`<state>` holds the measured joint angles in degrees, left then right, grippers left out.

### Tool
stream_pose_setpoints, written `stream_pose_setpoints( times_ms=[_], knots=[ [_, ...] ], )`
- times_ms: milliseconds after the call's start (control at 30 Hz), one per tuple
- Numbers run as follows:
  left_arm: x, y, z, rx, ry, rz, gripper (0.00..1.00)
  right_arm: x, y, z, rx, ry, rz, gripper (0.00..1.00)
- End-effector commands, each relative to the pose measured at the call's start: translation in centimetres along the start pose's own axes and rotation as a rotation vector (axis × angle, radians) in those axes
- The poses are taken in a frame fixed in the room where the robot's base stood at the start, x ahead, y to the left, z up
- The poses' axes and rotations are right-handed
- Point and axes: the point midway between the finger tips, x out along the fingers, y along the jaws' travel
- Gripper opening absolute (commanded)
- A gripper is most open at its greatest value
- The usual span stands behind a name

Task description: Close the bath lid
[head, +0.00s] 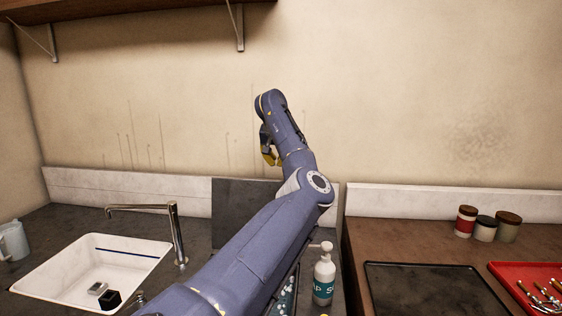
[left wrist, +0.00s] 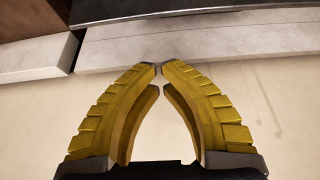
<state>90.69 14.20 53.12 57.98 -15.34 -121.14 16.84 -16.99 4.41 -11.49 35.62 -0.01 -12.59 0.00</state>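The bath lid looks to be the dark grey panel (head: 240,215) standing upright against the white backsplash behind the counter. My left arm crosses in front of its right part. The bath below it is mostly hidden by my arm; a strip with small pale pieces (head: 287,292) shows beside the arm. My left gripper (head: 269,157) is above the lid, near the wall and apart from the lid. In the left wrist view, its yellow fingers (left wrist: 160,68) meet at the tips with nothing between them. My right gripper is not in view.
A white pump bottle (head: 324,275) stands right of my arm. A white sink (head: 95,270) with a tall faucet (head: 177,235) is at left. A dark tray (head: 430,292), several jars and a red tray (head: 510,285) are on the brown counter at right. A shelf (head: 110,12) hangs upper left.

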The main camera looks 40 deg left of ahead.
Motion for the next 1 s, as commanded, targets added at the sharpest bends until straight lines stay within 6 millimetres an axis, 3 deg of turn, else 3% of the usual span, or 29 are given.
stream_pose_setpoints(
  times_ms=[200, 467, 1000],
  knots=[
    [3.9, -0.1, 0.0, 0.001, -0.002, -0.001, 0.0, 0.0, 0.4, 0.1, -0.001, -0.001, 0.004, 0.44],
    [7.3, 0.0, 0.0, 0.002, -0.001, -0.001, 0.0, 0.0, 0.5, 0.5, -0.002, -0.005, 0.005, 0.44],
    [5.2, 0.1, 2.6, 0.001, 0.003, 0.001, 0.0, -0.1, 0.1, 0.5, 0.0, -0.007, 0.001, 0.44]
  ],
)
